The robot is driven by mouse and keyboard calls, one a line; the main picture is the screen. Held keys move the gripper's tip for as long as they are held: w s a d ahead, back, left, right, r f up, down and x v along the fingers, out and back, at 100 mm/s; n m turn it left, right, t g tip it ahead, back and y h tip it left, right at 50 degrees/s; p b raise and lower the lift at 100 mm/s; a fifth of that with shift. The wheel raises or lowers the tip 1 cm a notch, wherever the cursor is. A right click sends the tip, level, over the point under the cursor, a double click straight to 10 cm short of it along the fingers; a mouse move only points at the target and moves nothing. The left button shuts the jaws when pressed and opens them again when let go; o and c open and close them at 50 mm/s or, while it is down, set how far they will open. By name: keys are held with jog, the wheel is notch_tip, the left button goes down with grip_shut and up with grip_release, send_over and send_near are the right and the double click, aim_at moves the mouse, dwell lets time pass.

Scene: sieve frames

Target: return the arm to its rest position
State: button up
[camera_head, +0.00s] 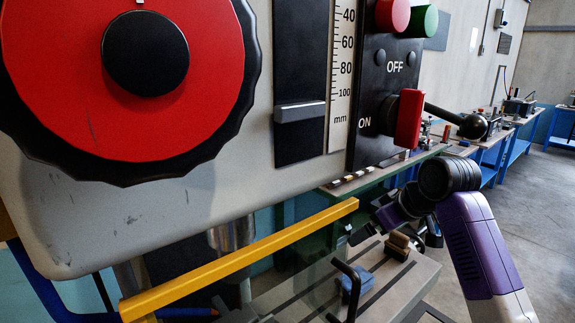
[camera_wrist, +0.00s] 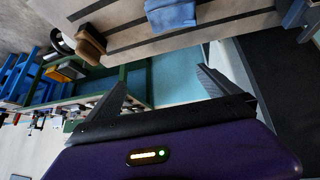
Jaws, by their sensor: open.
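My purple and black arm (camera_head: 485,250) comes up from the lower right in the head view. It bends at a black joint and reaches left toward the slotted machine table. My gripper is dark and hard to make out there, partly lost against the background. In the wrist view my gripper (camera_wrist: 161,77) is open, with its two dark fingers apart and nothing between them. The slotted table (camera_wrist: 125,30) lies beyond the fingertips, at the top of that view.
A large machine head (camera_head: 215,190) with a red dial (camera_head: 60,90) and a red switch (camera_head: 408,118) fills the upper left. A yellow bar (camera_head: 240,262) crosses below it. A blue cloth-like item (camera_head: 357,286) and brown block (camera_head: 398,246) sit on the table. Open floor (camera_head: 535,200) lies right.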

jog(key=s+a+f+m+t+h, duration=0.1)
jog(key=s+f, duration=0.3)
jog(key=s, duration=1.4)
jog(key=s+a+f+m+t, duration=0.1)
jog(key=s+f+m+t, duration=0.2)
jog(key=s, duration=1.6)
jog(key=s+a+f+m+t+h, duration=0.1)
jog(key=s+f, duration=0.4)
jog(key=s, duration=1.3)
jog(key=m+t, duration=0.1)
jog(key=t, duration=0.1)
jog(key=shift+s+f+t+h, duration=0.3)
jog(key=shift+t, duration=0.1)
